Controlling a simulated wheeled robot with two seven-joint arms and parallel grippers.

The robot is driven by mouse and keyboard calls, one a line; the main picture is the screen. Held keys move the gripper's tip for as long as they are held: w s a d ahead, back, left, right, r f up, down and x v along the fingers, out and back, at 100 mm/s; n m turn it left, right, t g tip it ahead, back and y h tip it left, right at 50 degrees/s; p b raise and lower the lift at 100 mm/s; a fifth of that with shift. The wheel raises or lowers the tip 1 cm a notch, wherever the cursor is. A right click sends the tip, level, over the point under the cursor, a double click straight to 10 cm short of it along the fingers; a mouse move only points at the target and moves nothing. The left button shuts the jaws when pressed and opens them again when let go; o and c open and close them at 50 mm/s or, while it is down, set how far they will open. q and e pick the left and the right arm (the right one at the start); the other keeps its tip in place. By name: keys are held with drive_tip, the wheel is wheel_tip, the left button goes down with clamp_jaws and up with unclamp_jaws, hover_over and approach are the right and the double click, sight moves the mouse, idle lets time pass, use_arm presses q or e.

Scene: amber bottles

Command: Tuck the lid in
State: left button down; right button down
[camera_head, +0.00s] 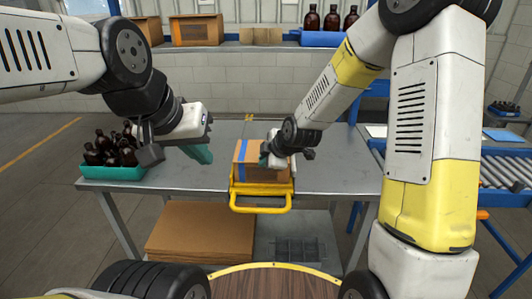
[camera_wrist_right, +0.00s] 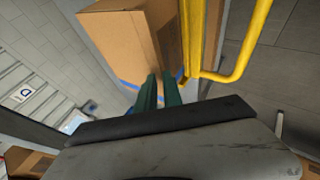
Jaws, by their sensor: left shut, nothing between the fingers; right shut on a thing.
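A brown cardboard box (camera_head: 244,152) with blue tape sits in a yellow frame (camera_head: 262,209) at the table's front middle. In the right wrist view the box (camera_wrist_right: 128,38) is near, with a yellow bar beside it. My right gripper (camera_head: 266,160) is at the box; its green fingers (camera_wrist_right: 158,92) are shut on the box's cardboard at an edge. I cannot tell whether that part is the lid. My left gripper (camera_head: 207,154) is shut and empty, left of the box and apart from it. The lid cannot be told apart from the box.
A teal crate (camera_head: 112,173) of amber bottles stands at the table's left end. More bottles (camera_head: 331,20) and open boxes (camera_head: 197,30) are on the back shelf. A roller conveyor (camera_head: 492,170) is at the right. The grey table (camera_head: 330,172) is clear right of the box.

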drive_tip(key=shift+s+f, duration=0.3)
drive_tip(key=shift+f, duration=0.05)
drive_tip(key=c, duration=1.6)
unclamp_jaws()
drive_tip(key=shift+w, duration=0.1)
drive_tip(key=shift+r, duration=0.15)
drive_tip(key=shift+v, duration=3.85)
drive_tip(key=shift+r, duration=0.1)
drive_tip(key=s+d+r+m+h, duration=0.1)
drive_tip(key=s+d+r+m, duration=0.3)
drive_tip(key=s+d+m, duration=0.1)
drive_tip(key=s+d+r+m+h, duration=0.1)
drive_tip(key=s+d+r+m, duration=0.4)
drive_tip(key=s+m, duration=0.2)
drive_tip(key=s+d+r+m+g, duration=0.1)
drive_tip(key=s+d+r+m, duration=0.3)
drive_tip(key=s+m, duration=0.3)
drive_tip(key=shift+s+d+r+h, duration=0.1)
drive_tip(key=shift+s+d+h, duration=0.1)
drive_tip(key=shift+s, duration=0.4)
drive_tip(key=shift+s+d+r+h, duration=0.1)
drive_tip(key=shift+s+d+h, duration=0.15)
drive_tip(key=shift+s, duration=0.3)
